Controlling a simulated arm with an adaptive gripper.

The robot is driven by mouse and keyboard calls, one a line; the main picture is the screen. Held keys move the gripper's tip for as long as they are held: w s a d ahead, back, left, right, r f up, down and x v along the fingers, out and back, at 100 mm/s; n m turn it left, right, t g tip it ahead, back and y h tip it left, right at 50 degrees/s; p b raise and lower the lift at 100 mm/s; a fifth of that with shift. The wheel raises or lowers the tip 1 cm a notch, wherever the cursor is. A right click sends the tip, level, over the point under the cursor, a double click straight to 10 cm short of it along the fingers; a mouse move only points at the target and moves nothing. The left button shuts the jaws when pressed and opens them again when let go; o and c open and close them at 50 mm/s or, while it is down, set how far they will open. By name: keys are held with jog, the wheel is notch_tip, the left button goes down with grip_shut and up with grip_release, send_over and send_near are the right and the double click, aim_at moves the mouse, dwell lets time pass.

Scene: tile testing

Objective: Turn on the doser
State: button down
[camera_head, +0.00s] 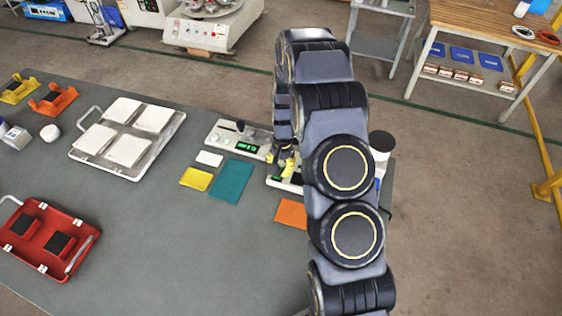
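My gripper (287,167) is at the right part of the grey-green table, mostly hidden behind my arm. Dark and yellowish parts of it show, but its fingers are too small and covered to tell open from shut. Two pale devices with green displays are near it. One device (225,136) lies just left of my gripper, with a dark knob-like part on top. The other device (276,181) is under or just in front of my gripper, and my arm hides much of it. I cannot tell which one is the doser, or whether my gripper touches either.
Teal (231,180), yellow (196,179) and orange (291,213) flat tiles and a small white block (209,159) lie near the devices. A tray of white tiles (176,121) and a red case (88,236) are to the left. A dark-topped white container (381,146) stands right of my arm.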

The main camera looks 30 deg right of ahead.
jog(key=shift+f, duration=0.15)
jog(key=shift+s+a+f+t+h, duration=0.2)
jog(key=shift+f+t+h, duration=0.1)
jog(key=shift+t+h, duration=0.15)
jog(key=shift+s+f+t+h, duration=0.1)
jog(key=shift+t+h, duration=0.25)
jog(key=shift+w+d, duration=0.7)
jog(key=shift+r, duration=0.2)
